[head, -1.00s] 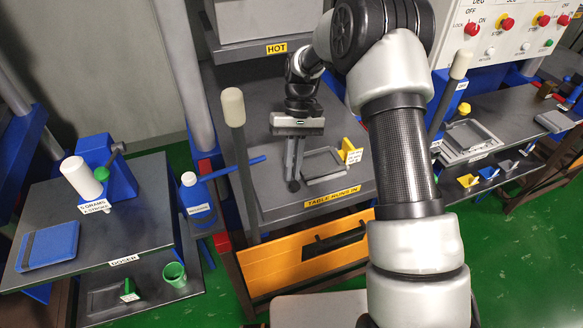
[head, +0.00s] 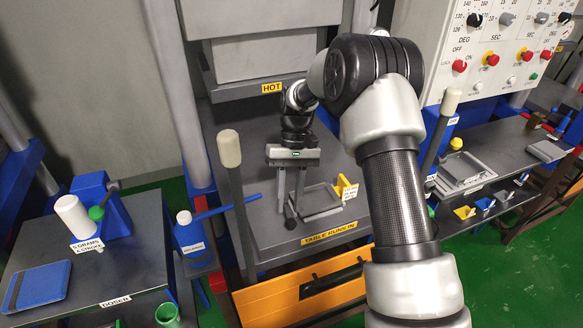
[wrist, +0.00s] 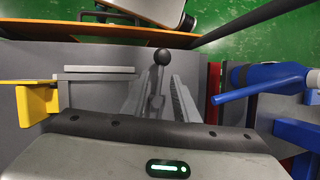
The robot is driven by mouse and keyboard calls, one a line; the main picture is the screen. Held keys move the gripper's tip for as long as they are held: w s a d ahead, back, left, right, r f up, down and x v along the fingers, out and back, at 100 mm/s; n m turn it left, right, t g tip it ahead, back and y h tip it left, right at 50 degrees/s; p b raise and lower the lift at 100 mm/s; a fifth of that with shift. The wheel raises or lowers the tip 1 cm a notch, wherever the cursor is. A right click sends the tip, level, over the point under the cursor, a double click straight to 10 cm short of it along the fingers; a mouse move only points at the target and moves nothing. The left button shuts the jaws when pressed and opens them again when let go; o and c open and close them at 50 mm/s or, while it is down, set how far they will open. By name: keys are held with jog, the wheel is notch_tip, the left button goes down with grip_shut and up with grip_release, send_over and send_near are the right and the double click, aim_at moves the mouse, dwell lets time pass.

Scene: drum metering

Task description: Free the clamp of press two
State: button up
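The middle press table (head: 262,140), under the HOT label, carries a short lever with a dark ball knob (head: 290,224) near its front edge. I take this lever for the clamp handle. My gripper (head: 291,205) points down over it and is open, its two fingers apart. In the wrist view the ball knob (wrist: 162,57) and its thin shaft stand between the two grey fingers (wrist: 158,100), with gaps visible at the sides. The shaft's lower end is partly hidden.
A grey square frame (head: 322,208) and a yellow tagged bracket (head: 345,187) sit right of the gripper. A tall white-topped lever (head: 230,150) and a blue bar (head: 228,207) stand left. A blue bottle (head: 190,238) stands beside the doser table (head: 110,275).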

jog(key=p+v, duration=0.1)
jog(key=v, duration=1.5)
